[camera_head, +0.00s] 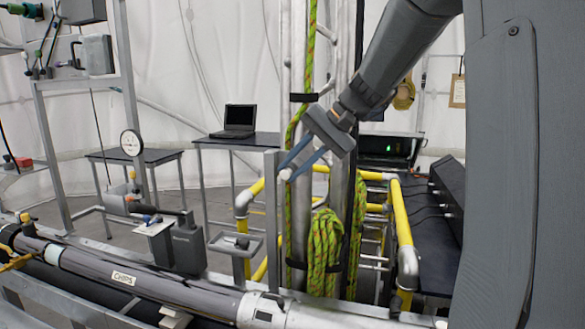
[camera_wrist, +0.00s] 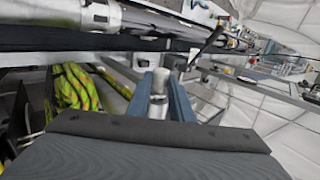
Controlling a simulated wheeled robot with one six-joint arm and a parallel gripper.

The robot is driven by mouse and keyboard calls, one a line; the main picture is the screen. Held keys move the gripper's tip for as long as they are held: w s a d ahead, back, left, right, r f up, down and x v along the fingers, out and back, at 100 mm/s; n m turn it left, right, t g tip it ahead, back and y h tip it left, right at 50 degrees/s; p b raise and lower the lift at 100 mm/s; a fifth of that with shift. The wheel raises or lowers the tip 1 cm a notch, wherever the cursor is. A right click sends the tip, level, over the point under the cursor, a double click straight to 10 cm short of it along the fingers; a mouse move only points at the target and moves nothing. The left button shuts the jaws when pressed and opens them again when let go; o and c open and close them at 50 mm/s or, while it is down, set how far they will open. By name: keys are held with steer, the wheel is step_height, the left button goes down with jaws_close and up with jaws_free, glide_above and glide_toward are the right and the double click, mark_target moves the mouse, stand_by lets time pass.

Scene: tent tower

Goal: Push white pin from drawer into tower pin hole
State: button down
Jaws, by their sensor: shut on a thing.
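My gripper (camera_head: 290,170) hangs from the upper right, its two blue fingers shut on the white pin (camera_head: 285,175). The pin is a small pale cylinder at the fingertips. In the wrist view the white pin (camera_wrist: 160,82) shows between the blue fingers (camera_wrist: 162,95). The metal tower (camera_head: 342,190) stands upright behind and beside my gripper, with green rope along it. In the head view the pin overlaps the area between a grey upright post (camera_head: 271,190) and the tower. I cannot tell whether it touches either. I cannot make out the pin hole. A small grey open tray (camera_head: 236,244), possibly the drawer, is below left.
Yellow rails (camera_head: 403,225) surround the tower's base. A coil of green rope (camera_head: 325,250) hangs low on it. A long grey tube (camera_head: 150,285) crosses the front. A laptop (camera_head: 238,118) sits on a table behind. A dark bench (camera_head: 440,225) is at the right.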

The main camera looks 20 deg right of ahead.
steer(key=shift+w+d, duration=0.3)
steer(key=shift+w, duration=0.05)
steer(key=c, duration=1.5)
jaws_free()
steer(key=shift+b+v, duration=1.2)
steer(key=shift+v, duration=2.75)
steer(key=shift+f, duration=0.1)
